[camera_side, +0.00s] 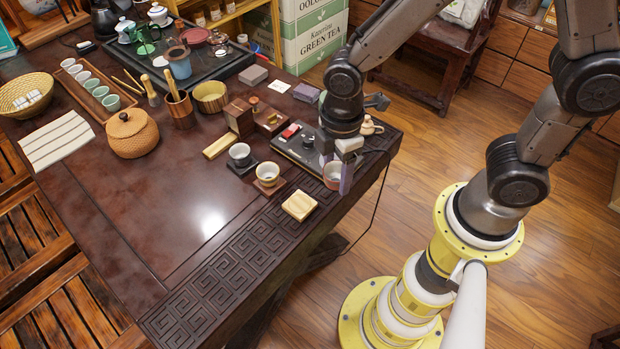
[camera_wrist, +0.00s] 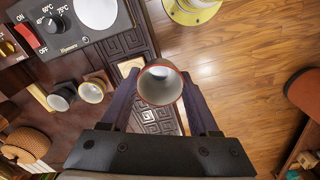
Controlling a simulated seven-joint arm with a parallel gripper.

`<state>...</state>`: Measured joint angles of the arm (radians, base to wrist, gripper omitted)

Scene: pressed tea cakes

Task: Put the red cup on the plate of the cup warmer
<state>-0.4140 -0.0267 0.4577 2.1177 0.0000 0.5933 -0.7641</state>
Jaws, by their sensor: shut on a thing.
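The red cup (camera_wrist: 160,84), pale inside with a red rim, sits between the two fingers of my gripper (camera_wrist: 158,98) in the wrist view. In the side view the cup (camera_side: 332,174) shows beside a finger of my gripper (camera_side: 342,172), near the table's right edge. My gripper is shut on it. The cup warmer (camera_side: 296,149) is a dark box with a red switch and a dial. Its round white plate (camera_wrist: 97,12) looks empty in the wrist view, up and left of the cup.
A dark cup (camera_side: 240,154) and a pale cup (camera_side: 267,173) stand on coasters left of the warmer. A light wooden block (camera_side: 299,205) lies near the table's front edge. A small teapot (camera_side: 370,126) stands behind my gripper. The table (camera_side: 150,230) is clear at front left.

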